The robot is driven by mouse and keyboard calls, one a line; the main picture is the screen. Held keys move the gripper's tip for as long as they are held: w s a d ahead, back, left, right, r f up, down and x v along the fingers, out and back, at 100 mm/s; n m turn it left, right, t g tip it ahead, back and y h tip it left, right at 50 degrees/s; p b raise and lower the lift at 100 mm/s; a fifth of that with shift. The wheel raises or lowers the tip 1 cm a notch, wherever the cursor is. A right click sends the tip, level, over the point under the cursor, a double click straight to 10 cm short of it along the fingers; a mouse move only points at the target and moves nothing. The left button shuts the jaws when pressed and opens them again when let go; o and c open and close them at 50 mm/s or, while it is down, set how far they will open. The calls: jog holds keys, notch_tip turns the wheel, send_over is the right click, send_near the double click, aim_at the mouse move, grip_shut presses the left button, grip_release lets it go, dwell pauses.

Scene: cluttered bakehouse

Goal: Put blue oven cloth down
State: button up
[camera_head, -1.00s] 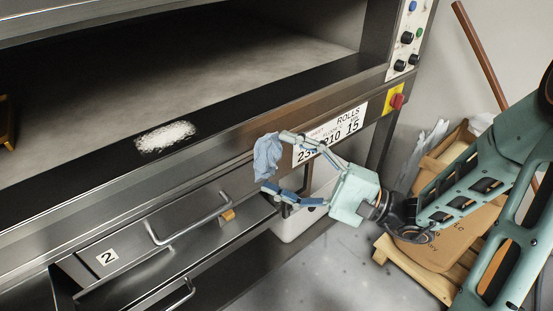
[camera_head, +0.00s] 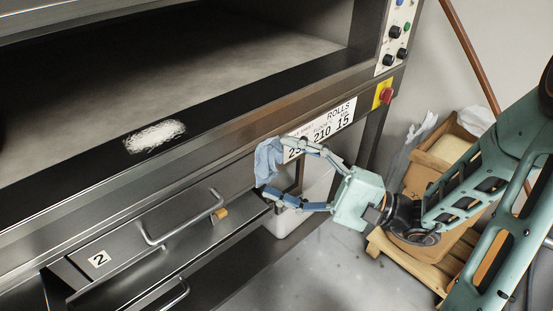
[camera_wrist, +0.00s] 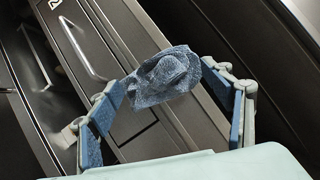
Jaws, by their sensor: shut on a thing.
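The blue oven cloth (camera_head: 268,160) is a crumpled, light blue piece held up in front of the oven's lower front, just left of the white rolls label. My gripper (camera_head: 279,168) is shut on it, with the fingers spread wide around its bulk. In the wrist view the cloth (camera_wrist: 163,76) shows as a speckled, bunched blue lump between the two blue finger pads. It hangs clear of any surface that I can see. The exact contact at the fingertips is hard to make out.
The open oven chamber (camera_head: 200,65) has a dark sill with a patch of white flour (camera_head: 154,136). Below are drawers with bar handles (camera_head: 185,229). A red switch (camera_head: 386,95) is at the right. A wooden pallet (camera_head: 405,262) with sacks and a box stands right, behind my arm.

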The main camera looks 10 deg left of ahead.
jog(key=w+d+f+m+t+h, duration=0.1)
jog(key=w+d+m+t, duration=0.1)
jog(key=w+d+t, duration=0.1)
jog(key=w+d+f+m+t+h, duration=0.1)
jog(key=w+d+f+m+t, duration=0.1)
jog(key=w+d+t, duration=0.1)
jog(key=w+d+f+m+t+h, duration=0.1)
jog(key=w+d+t+h, duration=0.1)
jog(key=w+d+t, duration=0.1)
jog(key=shift+w+f+m, duration=0.15)
jog(key=shift+f+m, duration=0.15)
jog(key=shift+m, duration=0.1)
jog(key=shift+c, duration=0.2)
jog(key=w+d+f+m+t+h, duration=0.4)
jog(key=d+f+m+t+h, duration=0.15)
jog(key=d, duration=0.35)
notch_tip(320, 180, up, 25)
jog(key=p, duration=3.2)
jog(key=shift+n+h, duration=0.45)
